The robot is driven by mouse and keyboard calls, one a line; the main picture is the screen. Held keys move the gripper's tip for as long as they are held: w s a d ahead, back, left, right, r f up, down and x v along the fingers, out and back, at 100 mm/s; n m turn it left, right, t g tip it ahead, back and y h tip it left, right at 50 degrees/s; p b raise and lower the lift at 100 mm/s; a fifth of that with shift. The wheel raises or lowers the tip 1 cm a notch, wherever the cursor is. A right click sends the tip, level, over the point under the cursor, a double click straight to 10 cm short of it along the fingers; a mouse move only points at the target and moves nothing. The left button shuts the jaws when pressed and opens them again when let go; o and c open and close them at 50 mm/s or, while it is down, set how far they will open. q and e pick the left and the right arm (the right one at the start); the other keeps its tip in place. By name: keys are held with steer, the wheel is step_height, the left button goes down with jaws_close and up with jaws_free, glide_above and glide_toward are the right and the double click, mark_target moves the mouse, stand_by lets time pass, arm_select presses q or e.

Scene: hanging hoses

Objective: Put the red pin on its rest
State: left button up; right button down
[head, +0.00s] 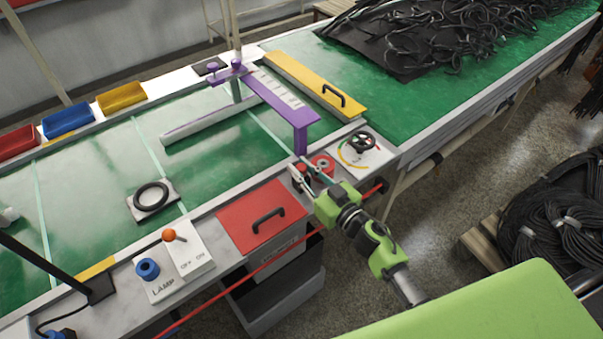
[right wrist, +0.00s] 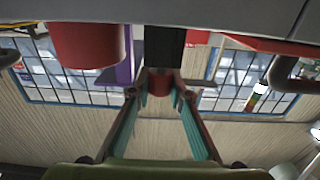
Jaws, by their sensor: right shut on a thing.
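The red pin (right wrist: 160,84) is between the fingertips of my right gripper (right wrist: 159,92) in the right wrist view, with a black part right beside it. In the head view my right gripper (head: 306,174) reaches in from the lower right to the counter edge, its fingers shut on the pin, which is mostly hidden there. A red round holder (head: 322,164) with a hole stands just right of the fingers; a large red cylinder (right wrist: 88,45) shows close by in the right wrist view. I cannot tell whether the pin touches anything else. My left gripper is out of view.
A purple bracket (head: 300,137) stands just behind the fingers. A white dial panel with a black handwheel (head: 362,142) is to the right. A red lid with a black handle (head: 245,232) lies to the left. A red rope (head: 262,270) runs along the counter's front.

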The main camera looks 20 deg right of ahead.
steer(key=shift+f, duration=0.6)
steer(key=c, duration=1.9)
jaws_free()
steer(key=shift+r, duration=0.25)
steer(key=shift+s+d, duration=0.1)
steer(key=shift+s, duration=0.1)
steer(key=b+v, duration=0.1)
steer(key=v, duration=0.9)
steer(key=shift+s+d, duration=0.1)
steer(key=shift+s, duration=0.25)
steer(key=shift+s+d+r, duration=0.15)
steer(key=shift+s+d, duration=0.05)
steer(key=shift+s, duration=0.2)
